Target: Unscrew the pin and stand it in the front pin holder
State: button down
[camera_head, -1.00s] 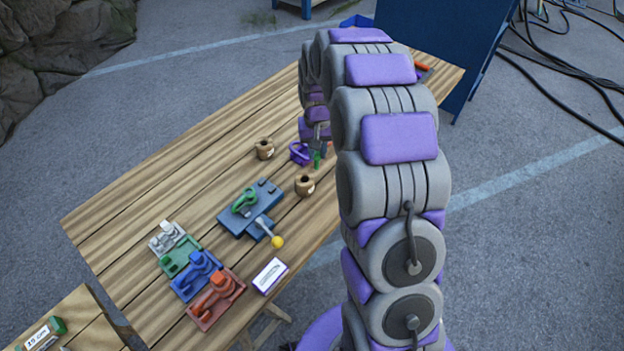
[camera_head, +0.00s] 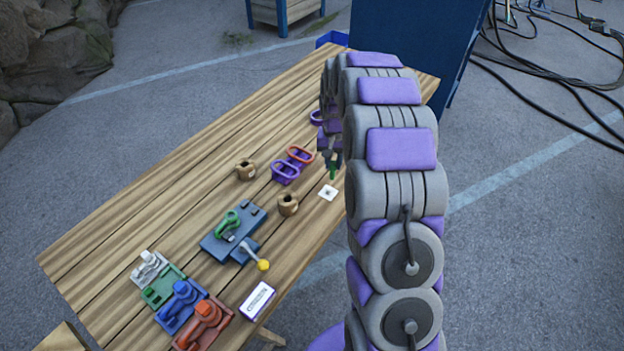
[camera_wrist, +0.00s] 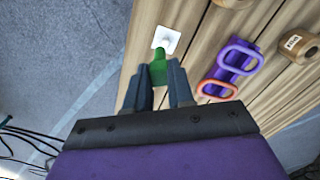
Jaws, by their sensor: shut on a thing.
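My gripper (camera_wrist: 158,90) is shut on a green pin (camera_wrist: 157,70). The pin also shows in the head view (camera_head: 333,172), below my gripper (camera_head: 331,156). A white square plate (camera_wrist: 167,39) with a small dark mark or hole lies on the table just beyond the pin's far end. It also shows in the head view (camera_head: 328,193), close under the pin. I cannot tell whether the pin touches the plate. I cannot tell which thing is the front pin holder. Two brown cups with holes stand left of the plate, one farther back (camera_head: 246,170) and one nearer (camera_head: 288,205).
A purple and an orange loop handle (camera_head: 300,156) stand beside the pin. A blue-grey fixture (camera_head: 232,236) with a green handle and a yellow-knobbed lever is nearer. Coloured clamps (camera_head: 180,301) and a white box (camera_head: 257,301) lie at the near end. The table's middle left is clear.

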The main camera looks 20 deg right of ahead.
jog(key=a+f+b, duration=0.3)
jog(key=a, duration=1.3)
jog(key=f, duration=0.1)
jog(key=d+f+b, duration=0.1)
jog(key=f, duration=0.1)
jog(key=f+b, duration=0.1)
jog(key=shift+w+d+f, duration=0.25)
jog(key=shift+d+f, duration=0.05)
jog(key=shift+d, duration=0.1)
jog(key=shift+a+f, duration=0.1)
jog(key=shift+a, duration=0.25)
jog(key=shift+d+f, duration=0.25)
jog(key=shift+f, duration=0.15)
jog(key=c, duration=0.9)
grip_release()
jog(key=shift+a, duration=0.1)
